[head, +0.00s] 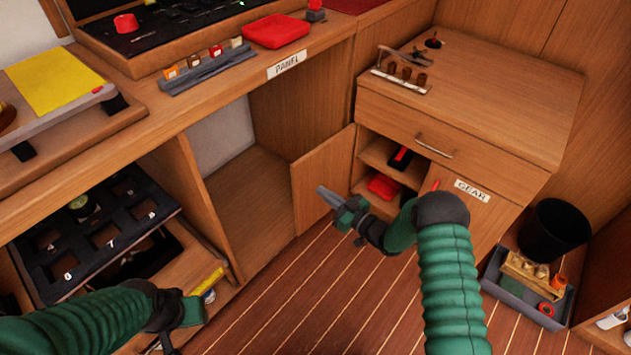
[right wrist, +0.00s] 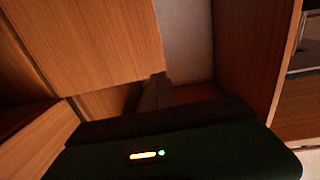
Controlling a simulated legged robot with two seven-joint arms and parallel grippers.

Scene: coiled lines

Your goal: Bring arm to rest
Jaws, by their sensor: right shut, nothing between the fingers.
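My right arm is green and ribbed, and it reaches in from the lower right of the head view. Its gripper (head: 330,197) is shut and empty. It hangs in front of the open wooden cupboard door (head: 320,180), above the striped floor. In the right wrist view, the shut fingers (right wrist: 157,90) show dark against wooden panels. My left arm comes in from the lower left of the head view, beside the open drawer. Its wrist (head: 180,308) shows, but its fingertips are too hidden to read.
The open drawer holds a black numbered tray (head: 95,235). The bench labelled PANEL (head: 287,64) carries a red box (head: 275,31). The GEAR cabinet (head: 470,100) stands to the right, with a black bin (head: 553,232) and a grey tray (head: 520,290) beside it. Floor is clear in the middle.

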